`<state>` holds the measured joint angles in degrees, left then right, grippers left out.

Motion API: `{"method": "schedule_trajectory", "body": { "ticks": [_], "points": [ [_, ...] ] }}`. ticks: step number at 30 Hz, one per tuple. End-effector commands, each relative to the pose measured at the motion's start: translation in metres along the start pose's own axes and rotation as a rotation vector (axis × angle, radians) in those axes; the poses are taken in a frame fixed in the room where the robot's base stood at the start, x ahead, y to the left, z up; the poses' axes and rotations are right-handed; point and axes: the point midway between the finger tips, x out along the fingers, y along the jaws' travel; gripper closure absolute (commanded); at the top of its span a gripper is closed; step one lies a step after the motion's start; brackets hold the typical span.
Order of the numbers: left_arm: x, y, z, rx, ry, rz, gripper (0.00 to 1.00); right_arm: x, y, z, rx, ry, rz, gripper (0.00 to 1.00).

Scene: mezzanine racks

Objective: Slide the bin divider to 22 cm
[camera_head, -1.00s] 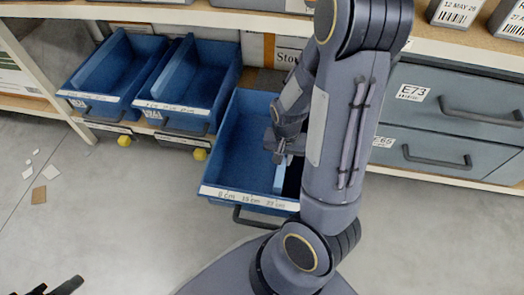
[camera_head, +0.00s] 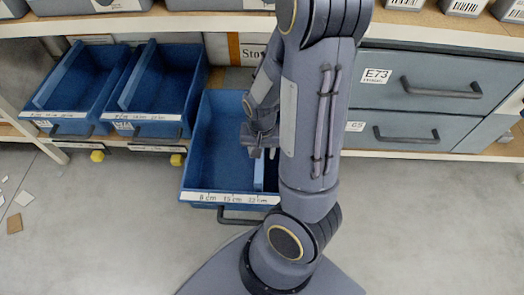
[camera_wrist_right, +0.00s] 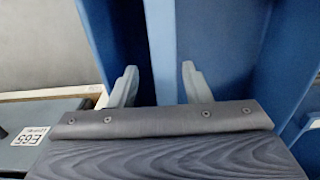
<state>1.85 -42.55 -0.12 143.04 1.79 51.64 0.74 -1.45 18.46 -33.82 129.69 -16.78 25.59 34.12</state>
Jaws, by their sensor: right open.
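The open blue bin (camera_head: 212,150) is pulled out from the rack, with a front strip (camera_head: 230,198) marked 8, 15 and 22 cm. The light blue divider (camera_head: 259,174) stands in its right part, its front end close above the 22 cm mark. My right gripper (camera_head: 263,153) is over the divider, pointing down into the bin. In the right wrist view my right gripper (camera_wrist_right: 160,85) is open, a finger on each side of the divider's pale edge (camera_wrist_right: 160,40), with gaps visible. My right arm hides the bin's right side. My left gripper is not in view.
Two more blue bins (camera_head: 75,85) (camera_head: 158,85) stand to the left. Grey drawers with handles (camera_head: 440,90) are on the right. A shelf edge (camera_head: 130,24) runs above the bins. The floor in front is clear except for small scraps (camera_head: 24,198) at left.

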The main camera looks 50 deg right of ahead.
Motion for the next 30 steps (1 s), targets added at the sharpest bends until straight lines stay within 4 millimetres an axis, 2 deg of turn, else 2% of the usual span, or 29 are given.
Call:
{"method": "schedule_trajectory", "body": {
  "ticks": [1,3,10,14,30],
  "points": [
    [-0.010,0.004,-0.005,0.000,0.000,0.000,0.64,-0.016,-0.001,0.000,0.000,0.002,-0.002,0.56],
    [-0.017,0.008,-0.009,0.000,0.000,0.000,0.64,-0.029,-0.001,-0.001,-0.001,0.003,-0.003,0.56],
    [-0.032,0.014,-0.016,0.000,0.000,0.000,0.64,-0.060,0.001,0.000,0.000,0.001,-0.001,0.56],
    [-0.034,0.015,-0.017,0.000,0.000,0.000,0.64,-0.065,0.001,0.000,0.001,0.000,0.001,0.56],
    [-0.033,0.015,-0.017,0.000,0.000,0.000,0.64,-0.064,0.001,0.000,0.000,-0.001,0.001,0.56]
  ]
}}
